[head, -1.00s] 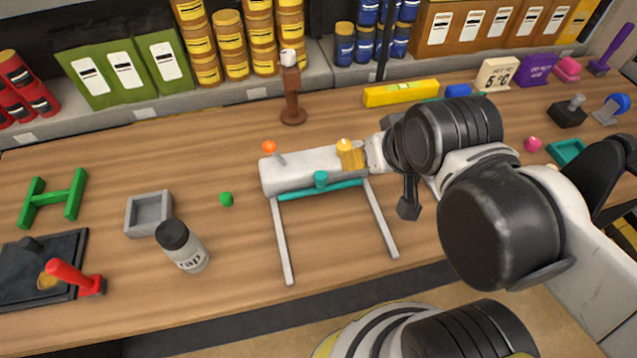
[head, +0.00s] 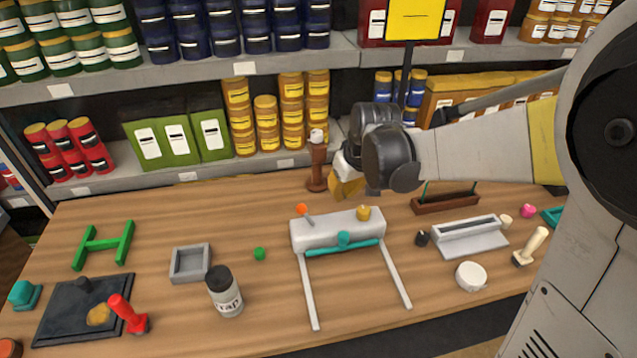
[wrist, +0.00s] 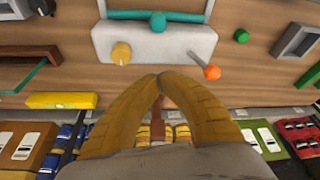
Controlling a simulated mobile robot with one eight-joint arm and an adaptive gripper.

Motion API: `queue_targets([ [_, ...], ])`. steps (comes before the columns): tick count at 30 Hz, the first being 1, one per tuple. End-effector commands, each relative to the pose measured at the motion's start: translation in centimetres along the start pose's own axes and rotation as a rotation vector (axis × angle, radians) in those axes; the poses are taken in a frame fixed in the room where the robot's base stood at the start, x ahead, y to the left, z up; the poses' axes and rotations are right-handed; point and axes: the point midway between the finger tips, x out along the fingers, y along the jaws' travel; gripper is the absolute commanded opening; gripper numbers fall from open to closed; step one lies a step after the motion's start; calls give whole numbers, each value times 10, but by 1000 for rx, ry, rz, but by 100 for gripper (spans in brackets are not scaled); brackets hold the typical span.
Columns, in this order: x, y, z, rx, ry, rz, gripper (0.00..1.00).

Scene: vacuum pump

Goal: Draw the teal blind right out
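The teal blind (head: 342,247) is a bar with a round teal knob at its middle. It lies along the front edge of a pale grey block (head: 325,232), between two pale rails (head: 308,290) that reach toward me. The block carries a yellow knob (head: 363,213) and an orange-tipped lever (head: 302,209) leaning left. In the wrist view the blind (wrist: 186,18) is at the top, beyond the block. My gripper (wrist: 160,75) has its yellow fingertips together, with nothing visible between them. In the head view my gripper (head: 345,192) is above and behind the block, apart from the blind.
A brown post (head: 317,165) stands close behind my gripper. A green ball (head: 259,254), grey tray (head: 190,263) and jar (head: 224,292) are left of the rails. A white slotted unit (head: 470,237) and white roll (head: 471,276) are right. Table between the rails is clear.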

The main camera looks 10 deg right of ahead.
Motion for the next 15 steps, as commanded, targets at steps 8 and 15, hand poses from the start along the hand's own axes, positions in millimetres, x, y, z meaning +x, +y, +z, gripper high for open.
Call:
queue_targets([
  [8, 26, 2, -5, -11, -11, -8, 0],
  [15, 76, 1, -4, -12, -11, -8, 0],
])
